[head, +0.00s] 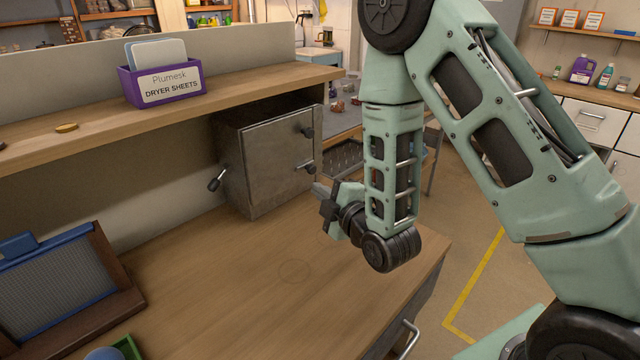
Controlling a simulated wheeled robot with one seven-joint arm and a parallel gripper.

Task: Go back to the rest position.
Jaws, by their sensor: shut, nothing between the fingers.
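My gripper (325,204) shows in the head view at the end of my pale green arm, above the right part of the wooden counter. It points left, toward the metal box. It is shut, and nothing shows in it. The grey metal box (275,165) stands on the counter under the shelf, with its door closed and black-tipped handles on its front and left side. The gripper is just to the right of the box and in front of it; I cannot tell whether they touch.
A purple dryer sheets box (163,86) stands on the wooden shelf (90,118) above the counter. A framed mesh panel (55,285) leans at the left. The middle of the counter (250,290) is clear. Open floor (465,255) lies to the right, past the counter edge.

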